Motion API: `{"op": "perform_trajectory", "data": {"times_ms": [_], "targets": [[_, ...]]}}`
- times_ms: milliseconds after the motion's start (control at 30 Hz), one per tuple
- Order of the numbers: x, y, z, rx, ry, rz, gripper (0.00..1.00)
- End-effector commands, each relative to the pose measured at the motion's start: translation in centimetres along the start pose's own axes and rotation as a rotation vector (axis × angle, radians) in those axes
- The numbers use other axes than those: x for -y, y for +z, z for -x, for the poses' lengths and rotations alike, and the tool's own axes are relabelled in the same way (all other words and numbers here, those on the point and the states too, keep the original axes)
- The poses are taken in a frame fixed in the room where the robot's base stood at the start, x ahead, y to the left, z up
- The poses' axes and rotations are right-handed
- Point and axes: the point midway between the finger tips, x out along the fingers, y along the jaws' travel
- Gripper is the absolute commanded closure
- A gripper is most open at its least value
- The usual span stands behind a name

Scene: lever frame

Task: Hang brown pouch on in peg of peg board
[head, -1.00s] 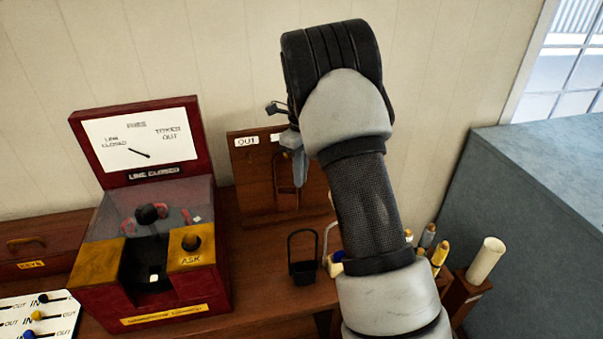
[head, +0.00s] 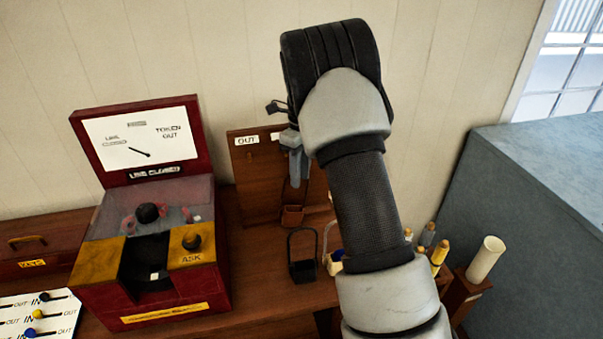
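The wooden peg board (head: 253,168) stands against the wall, with an OUT label at its upper left. A second label to its right is mostly covered by my gripper and arm. The small brown pouch (head: 292,216) is in front of the board's right half, below my grey gripper fingers (head: 298,172), its loop running up toward them. The pegs and the top of the loop are hidden. I cannot tell whether the loop is on a peg or between the fingers, or whether the fingers are open or shut.
The red token instrument (head: 175,290) is to the left. Several capped tubes and a white roll (head: 486,260) are to the right.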

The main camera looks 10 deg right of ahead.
Motion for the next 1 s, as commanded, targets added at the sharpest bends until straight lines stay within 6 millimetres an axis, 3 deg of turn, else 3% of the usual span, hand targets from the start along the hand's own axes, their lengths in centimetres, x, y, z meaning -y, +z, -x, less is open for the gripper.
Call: {"op": "perform_trajectory", "data": {"times_ms": [33, 167, 333, 800, 1000], "targets": [[0.6, 1.1, -0.4, 0.022, -0.024, 0.02, 0.72], [0.5, 1.1, -0.3, 0.022, -0.024, 0.02, 0.72], [0.4, 1.0, 1.6, 0.024, -0.026, 0.02, 0.72], [-0.7, -0.5, 13.4, 0.022, -0.024, 0.007, 0.72], [-1.1, -1.0, 16.9, 0.018, -0.018, 0.004, 0.72]]}}
